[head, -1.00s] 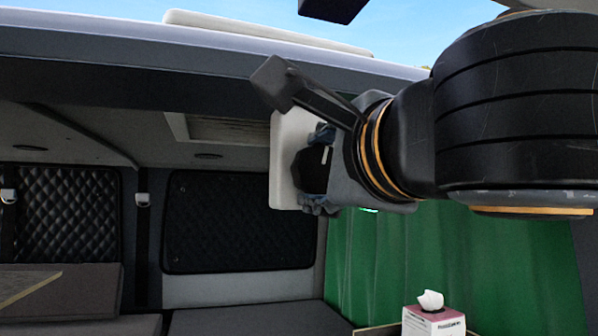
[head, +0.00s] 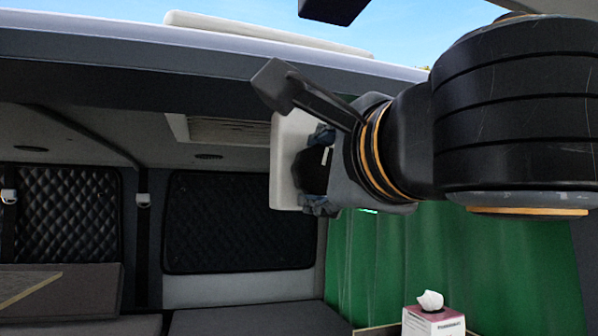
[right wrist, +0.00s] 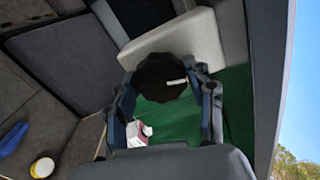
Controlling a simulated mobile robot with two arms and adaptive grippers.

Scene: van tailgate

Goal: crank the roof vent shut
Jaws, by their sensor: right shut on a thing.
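A dark round knob (head: 313,171) with a short white mark sits on a white housing (head: 284,165) beside the green curtain. My right gripper (head: 321,168) is shut on this knob, with one finger on each side. In the right wrist view the knob (right wrist: 161,78) shows between the fingers, against the white housing (right wrist: 197,42). The roof vent shows as a pale framed opening (head: 178,128) in the ceiling and a white lid (head: 265,34) on top of the roof. I cannot tell how far the lid is raised. My left gripper is out of view.
A green curtain (head: 490,265) hangs behind my right arm. A tissue box (head: 433,321) stands below it. Dark quilted window covers (head: 240,222) and grey cushions (head: 255,320) lie beyond. In the right wrist view, a yellow-rimmed white container (right wrist: 42,168) and a blue item (right wrist: 13,138) lie at left.

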